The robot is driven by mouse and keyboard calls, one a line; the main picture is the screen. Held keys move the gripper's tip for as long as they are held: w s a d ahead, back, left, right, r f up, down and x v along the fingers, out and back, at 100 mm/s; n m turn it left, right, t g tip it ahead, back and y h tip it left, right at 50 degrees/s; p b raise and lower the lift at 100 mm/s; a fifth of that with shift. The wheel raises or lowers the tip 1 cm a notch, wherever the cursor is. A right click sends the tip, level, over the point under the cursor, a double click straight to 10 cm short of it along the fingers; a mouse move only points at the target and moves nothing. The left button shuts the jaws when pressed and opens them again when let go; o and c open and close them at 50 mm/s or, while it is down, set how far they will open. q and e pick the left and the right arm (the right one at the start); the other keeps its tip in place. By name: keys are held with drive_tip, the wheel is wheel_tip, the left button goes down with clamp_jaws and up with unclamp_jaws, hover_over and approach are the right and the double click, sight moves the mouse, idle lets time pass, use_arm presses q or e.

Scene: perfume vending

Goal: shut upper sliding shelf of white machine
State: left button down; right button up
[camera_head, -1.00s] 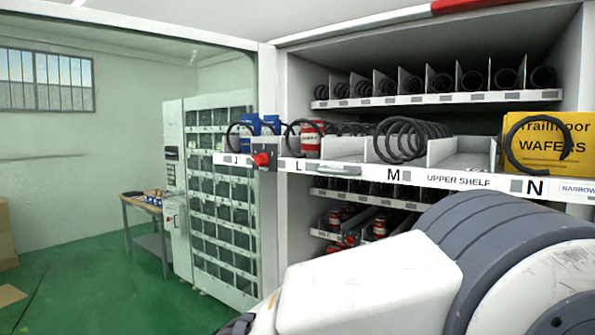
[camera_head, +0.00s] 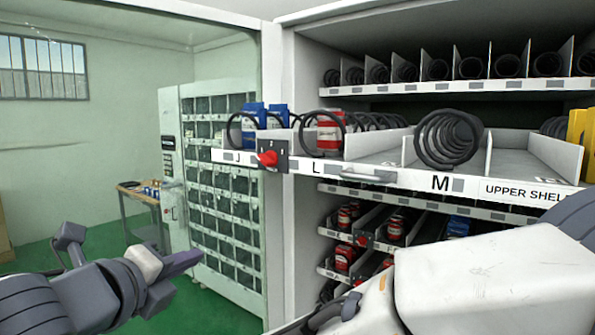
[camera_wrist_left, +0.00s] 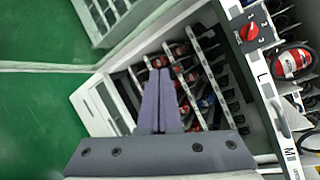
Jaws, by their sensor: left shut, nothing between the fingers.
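The upper sliding shelf (camera_head: 410,179) of the white machine (camera_head: 281,230) is pulled out past the front frame. Its white front strip carries the letters J, L and M and the words UPPER SHELF. A red knob (camera_head: 268,158) and a bar handle (camera_head: 368,175) are on this front. In the left wrist view the shelf front (camera_wrist_left: 263,85) runs down the right side with the red knob (camera_wrist_left: 249,32). My left gripper (camera_head: 200,254) is shut and empty, left of the machine, below and apart from the shelf. In the left wrist view its fingertips (camera_wrist_left: 159,71) meet.
Coils, blue packs (camera_head: 253,117), a red can (camera_head: 330,132) and a yellow box (camera_head: 578,128) stand on the shelf. Lower shelves (camera_head: 430,205) are below it. My right arm covers the lower right. A second machine (camera_head: 220,185) and a small table (camera_head: 140,202) are at the left.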

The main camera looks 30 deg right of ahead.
use_arm(q)
wheel_tip(320, 180, up, 6)
drive_tip(key=s+d+f+m+h, duration=0.1)
drive_tip(key=d+m+h, duration=0.2)
drive_tip(key=m, duration=0.3)
drive_tip(key=m+g+h, duration=0.4)
drive_tip(key=m, duration=0.7)
approach(310, 173)
drive_tip(key=p+x, duration=0.6)
drive_tip(key=shift+r, duration=0.2)
drive_tip(key=shift+w+d+f, duration=0.1)
drive_tip(key=shift+w+d, duration=0.1)
drive_tip(key=shift+d, duration=0.15)
drive_tip(key=shift+w+d, duration=0.1)
drive_tip(key=shift+d, duration=0.05)
